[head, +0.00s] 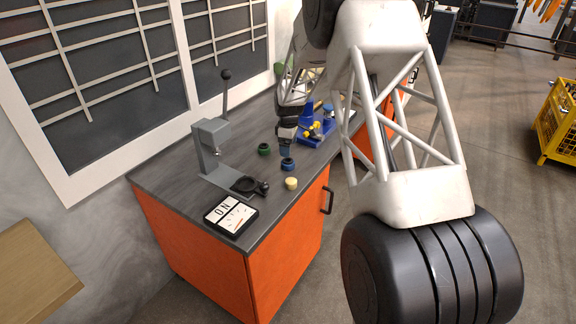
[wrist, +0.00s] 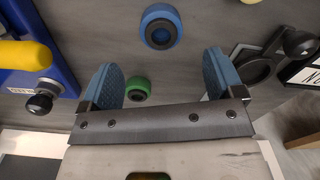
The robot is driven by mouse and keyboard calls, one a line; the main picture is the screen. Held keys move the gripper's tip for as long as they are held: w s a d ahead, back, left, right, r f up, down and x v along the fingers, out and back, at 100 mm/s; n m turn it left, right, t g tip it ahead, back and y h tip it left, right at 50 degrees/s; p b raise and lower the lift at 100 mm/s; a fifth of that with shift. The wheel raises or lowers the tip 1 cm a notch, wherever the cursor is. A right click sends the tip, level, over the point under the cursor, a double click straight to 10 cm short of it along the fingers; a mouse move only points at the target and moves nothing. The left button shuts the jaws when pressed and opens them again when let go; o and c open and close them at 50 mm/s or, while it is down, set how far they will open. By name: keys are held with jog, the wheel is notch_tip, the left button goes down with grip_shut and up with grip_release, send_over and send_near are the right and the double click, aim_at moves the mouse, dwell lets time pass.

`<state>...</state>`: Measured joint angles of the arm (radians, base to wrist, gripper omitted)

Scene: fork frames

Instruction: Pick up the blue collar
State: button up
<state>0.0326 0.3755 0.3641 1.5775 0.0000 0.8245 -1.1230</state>
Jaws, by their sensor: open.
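The blue collar (head: 288,164) stands on the dark worktop, just below my gripper (head: 285,150) in the head view. In the wrist view the blue collar (wrist: 160,12) is a thick ring with a dark centre. It lies beyond the fingertips, near the middle of the gap between them. My gripper (wrist: 160,68) is open, with its two blue fingers wide apart and nothing held. I cannot tell its exact height above the worktop.
A green collar (head: 264,149) lies left of the blue one; a cream collar (head: 291,184) lies nearer the front edge. A grey lever press (head: 212,150) stands at left, a white-faced panel (head: 231,214) in front. A blue fixture with yellow parts (head: 318,128) stands behind right.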

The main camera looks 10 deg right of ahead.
aim_at(288, 161)
jog(key=shift+f, duration=1)
jog(key=shift+f, duration=0.15)
jog(key=shift+f, duration=2.45)
jog(key=c, duration=1.2)
jog(key=shift+r, duration=0.15)
